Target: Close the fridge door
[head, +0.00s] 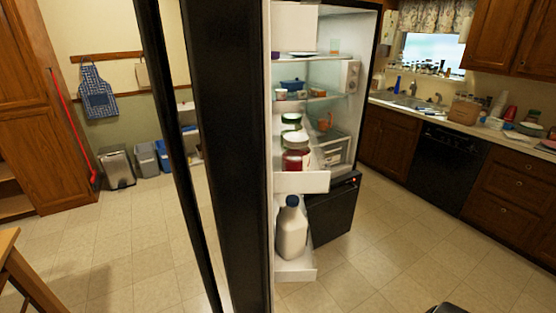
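The fridge door (232,150) stands open and fills the middle of the head view, its black outer side and edge towards me. A long dark vertical bar (178,150), seemingly its handle, runs down its left side. The white inner door shelves hold jars with red contents (295,160) and a white jug with a dark cap (291,228). The fridge body (366,80) stands open behind, with glass shelves holding small items, including an orange jug (325,122). Neither gripper shows clearly; no gripper is seen touching the door.
A black lower fridge section (333,212) has a small red light. The tiled floor (400,262) is clear at right. A wooden table (22,275) is at lower left. Bins (118,168) stand by the far wall. A small dark shape (447,308), unclear, is at the bottom edge.

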